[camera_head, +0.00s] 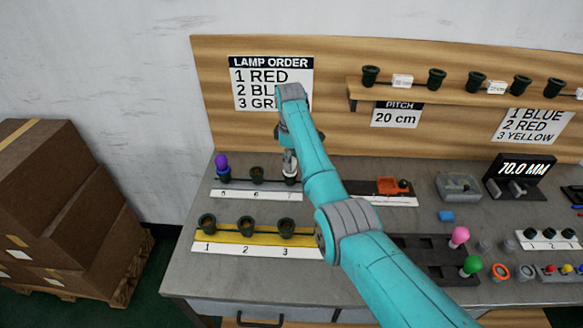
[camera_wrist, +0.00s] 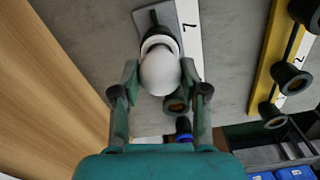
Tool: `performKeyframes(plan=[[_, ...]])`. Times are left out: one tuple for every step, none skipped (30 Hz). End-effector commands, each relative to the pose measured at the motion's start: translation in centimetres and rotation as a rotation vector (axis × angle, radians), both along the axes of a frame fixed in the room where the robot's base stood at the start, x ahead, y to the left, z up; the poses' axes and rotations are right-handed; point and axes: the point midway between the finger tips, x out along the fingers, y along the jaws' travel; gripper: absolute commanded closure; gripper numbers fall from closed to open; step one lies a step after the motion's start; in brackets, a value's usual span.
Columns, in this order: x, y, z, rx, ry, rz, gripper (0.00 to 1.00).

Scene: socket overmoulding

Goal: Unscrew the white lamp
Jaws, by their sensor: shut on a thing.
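The white lamp (camera_wrist: 160,72) is a round white bulb, seen from above in the wrist view. It is upright at the position marked 7 on the back white strip. In the head view only a little white of the lamp (camera_head: 290,174) shows below my gripper (camera_head: 290,162). In the wrist view the fingers of my gripper (camera_wrist: 161,92) are on both sides of the bulb, shut on it. The socket under the lamp is mostly hidden, so I cannot tell how far the thread is engaged.
A purple-blue lamp (camera_head: 221,163) stands at position 5, beside an empty socket (camera_head: 257,174) at 6. A yellow strip (camera_head: 265,239) with empty sockets 1 to 3 lies in front. Pink (camera_head: 460,235) and green (camera_head: 472,265) lamps stand in a dark tray (camera_head: 432,243) to the right.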

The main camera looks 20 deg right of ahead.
Motion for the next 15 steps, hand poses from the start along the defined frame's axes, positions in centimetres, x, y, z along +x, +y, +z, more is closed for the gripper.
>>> performKeyframes(plan=[[-0.01,0.0,-0.01,0.0,0.0,0.032,0.82],[-0.01,0.0,0.0,0.0,0.0,0.06,0.82],[-0.01,-0.01,0.01,0.0,0.0,0.103,0.82],[-0.01,-0.01,0.01,0.0,0.0,0.138,0.82],[-0.01,0.0,0.02,0.0,0.0,0.173,0.82],[-0.01,0.0,0.03,0.0,0.0,0.219,0.82],[-0.01,0.0,0.03,0.0,0.0,0.251,0.82],[-0.01,0.0,0.04,0.0,0.0,0.28,0.82],[-0.01,0.0,0.04,0.0,0.0,0.314,0.82],[-0.01,0.0,0.05,0.0,0.0,0.334,0.82],[-0.01,0.0,0.05,0.0,0.0,0.35,0.82],[-0.01,0.0,0.05,0.0,0.0,0.367,0.82],[-0.01,0.0,0.05,0.0,0.0,0.374,0.82],[-0.01,0.0,0.05,0.0,0.0,0.378,0.82],[-0.01,0.0,0.05,0.0,0.0,0.381,0.82]])
